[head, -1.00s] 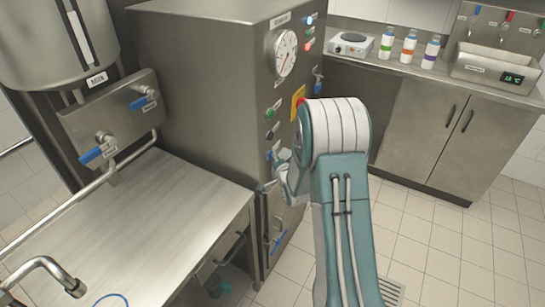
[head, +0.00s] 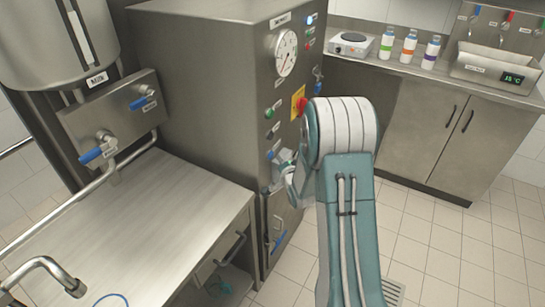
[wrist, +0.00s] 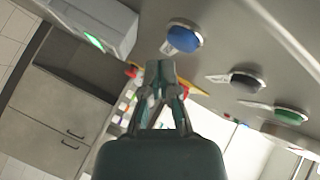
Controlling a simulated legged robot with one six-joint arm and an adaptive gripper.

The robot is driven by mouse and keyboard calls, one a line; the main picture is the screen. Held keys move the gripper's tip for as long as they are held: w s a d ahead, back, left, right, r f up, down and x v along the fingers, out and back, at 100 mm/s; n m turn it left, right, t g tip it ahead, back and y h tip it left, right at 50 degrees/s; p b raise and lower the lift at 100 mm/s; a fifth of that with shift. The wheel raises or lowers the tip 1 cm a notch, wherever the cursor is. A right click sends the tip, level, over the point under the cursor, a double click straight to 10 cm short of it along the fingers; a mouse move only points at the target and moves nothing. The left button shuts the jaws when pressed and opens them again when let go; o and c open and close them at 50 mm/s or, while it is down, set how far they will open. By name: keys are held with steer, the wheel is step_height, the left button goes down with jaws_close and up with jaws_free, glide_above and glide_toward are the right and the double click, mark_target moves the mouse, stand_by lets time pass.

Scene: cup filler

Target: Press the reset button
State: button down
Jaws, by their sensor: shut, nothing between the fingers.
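The steel cabinet's side panel carries a column of round buttons. In the wrist view a blue button (wrist: 184,37) is nearest my gripper (wrist: 160,68), with a black button (wrist: 247,80) and a green button (wrist: 290,115) farther right. Their labels are too small to read, so I cannot tell which is marked reset. In the head view the green button (head: 269,114) is uppermost, the black button (head: 269,134) is below it, and the blue button (head: 271,155) is lowest. My gripper (head: 282,157) is shut and empty beside the blue one. I cannot tell whether they touch.
A yellow plate with a red button (head: 298,103) sits close to my arm. A gauge (head: 286,53) is higher on the panel. A steel table (head: 150,225) stands at left. A counter with bottles (head: 409,46) stands at back right; the tiled floor between is clear.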

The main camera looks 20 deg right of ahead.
steer(key=s+d, duration=0.1)
steer(key=s, duration=0.1)
steer(key=s+d, duration=0.2)
steer(key=shift+s+d, duration=0.2)
stand_by(0.9)
steer(key=s+a+r+n+g, duration=0.2)
steer(key=s+a+r+n, duration=0.15)
steer(key=r, duration=0.45)
steer(key=s+a+r+n+g, duration=0.2)
steer(key=s+a+r+g, duration=0.1)
steer(key=s+a+r, duration=0.3)
steer(key=s+a+r+n+g, duration=0.2)
steer(key=s+a+r+n, duration=0.1)
steer(key=s, duration=0.8)
steer(key=s+a+r+n+g+y, duration=0.1)
steer(key=s+a+r+n+g, duration=0.1)
steer(key=s+a, duration=0.4)
steer(key=s+r+n, duration=0.1)
steer(key=s+n, duration=0.1)
steer(key=s, duration=0.2)
steer(key=shift+s+r+g+y, duration=0.3)
steer(key=shift+s+g, duration=0.1)
